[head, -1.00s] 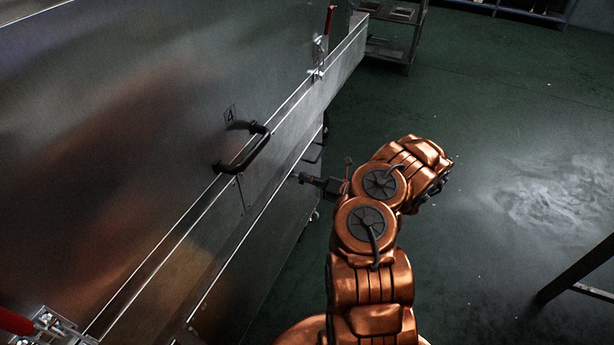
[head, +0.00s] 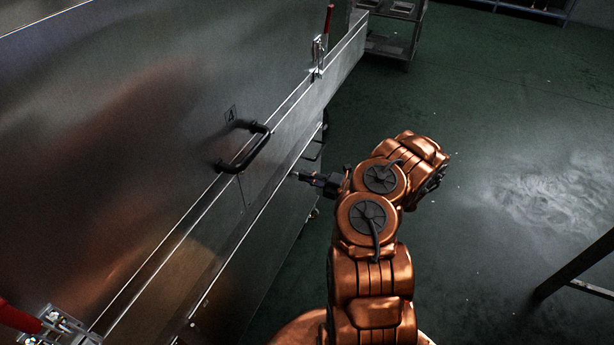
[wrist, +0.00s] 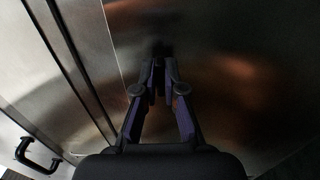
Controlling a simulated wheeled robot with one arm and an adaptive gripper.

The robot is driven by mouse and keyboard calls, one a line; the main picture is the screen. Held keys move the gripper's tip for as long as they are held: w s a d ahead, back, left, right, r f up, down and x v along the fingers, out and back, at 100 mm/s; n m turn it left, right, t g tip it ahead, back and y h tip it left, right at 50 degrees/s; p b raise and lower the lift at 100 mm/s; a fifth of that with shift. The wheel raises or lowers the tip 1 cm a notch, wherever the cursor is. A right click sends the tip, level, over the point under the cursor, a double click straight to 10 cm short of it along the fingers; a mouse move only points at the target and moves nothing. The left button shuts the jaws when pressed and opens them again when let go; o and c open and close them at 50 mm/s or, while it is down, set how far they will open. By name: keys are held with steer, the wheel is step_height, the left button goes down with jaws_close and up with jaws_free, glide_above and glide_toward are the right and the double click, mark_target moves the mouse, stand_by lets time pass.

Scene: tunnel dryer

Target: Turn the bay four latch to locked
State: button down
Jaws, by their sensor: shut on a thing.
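My gripper (head: 300,176) reaches the steel side below and to the right of that handle. In the wrist view my gripper (wrist: 160,78) has its fingertips closed together on a small dark piece against the metal. This piece seems to be the bay four latch; the fingers and shadow hide most of it, so its angle cannot be told.
A red-handled clamp (head: 328,22) stands on the far edge, and another red handle (head: 18,317) is at the lower left. A black handle (wrist: 38,155) shows in the wrist view. A metal cart (head: 392,30) stands behind. The green floor (head: 480,120) is open on the right.

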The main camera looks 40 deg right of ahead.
stand_by(0.4)
steer(key=c, duration=1.3)
jaws_free()
steer(key=shift+o, duration=0.2)
steer(key=v, duration=1.2)
steer(key=shift+s+f, duration=0.1)
